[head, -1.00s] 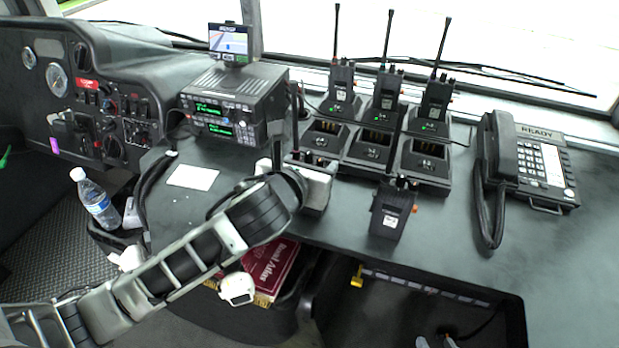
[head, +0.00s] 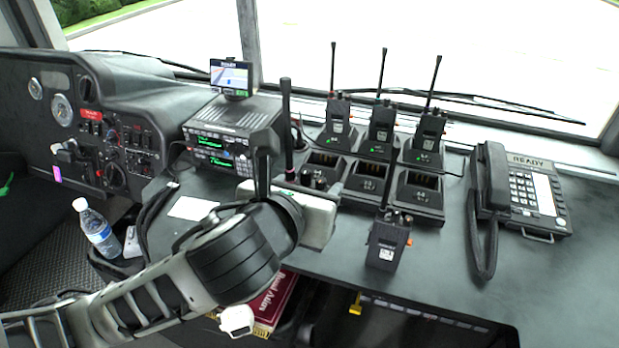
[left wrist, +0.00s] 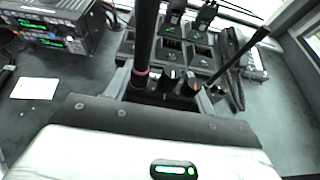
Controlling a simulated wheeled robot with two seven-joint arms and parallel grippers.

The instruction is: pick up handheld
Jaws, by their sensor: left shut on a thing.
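My left gripper (head: 318,212) is shut on a black handheld radio (head: 314,180) at the front left of the charger bank. Its knobs and thick upright antenna show above the jaws; its lower body is hidden by the gripper. In the left wrist view, the held handheld (left wrist: 162,86) stands between the jaws with its antenna rising past the camera. Another handheld (head: 387,243) with an orange button stands apart, in front of the charger bank. Several more handhelds stand in the back row, one of them at its left (head: 338,125). My right gripper is not in view.
The charger bank (head: 368,180) has empty front slots. A desk phone (head: 525,195) is at the right. A radio unit (head: 232,135) with a small screen on top, white paper (head: 193,208) and a water bottle (head: 97,232) are at the left.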

